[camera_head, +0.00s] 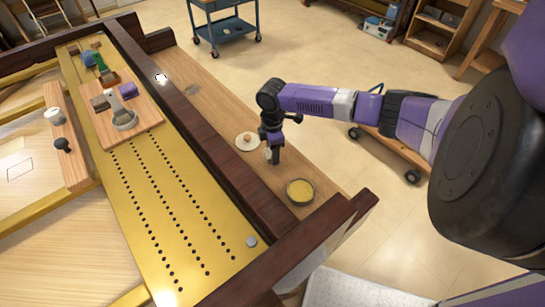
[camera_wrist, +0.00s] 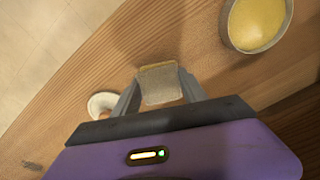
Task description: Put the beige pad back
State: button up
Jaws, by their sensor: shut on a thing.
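The beige pad (camera_wrist: 160,85) is a small, light block with a tan top edge. It sits between the two fingers of my gripper (camera_wrist: 159,92) in the wrist view, and the fingers are shut on it. In the head view my gripper (camera_head: 273,156) points down over the wooden ledge, between a small white dish and a round yellow tin. The pad is mostly hidden behind the fingers there. I cannot tell whether the pad touches the ledge.
The white dish (camera_head: 247,141) and yellow tin (camera_head: 300,191) stand close on either side. A dark raised rail (camera_head: 215,150) borders the ledge (camera_head: 190,67). A wooden board (camera_head: 145,105) with several small items lies on the gold plate (camera_head: 165,200). The ledge's far part is mostly free.

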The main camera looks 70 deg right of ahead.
jog(key=shift+f, duration=1.45)
jog(key=shift+f, duration=0.15)
jog(key=o, duration=1.3)
notch_tip(320, 180, up, 12)
jog(key=shift+r, duration=0.15)
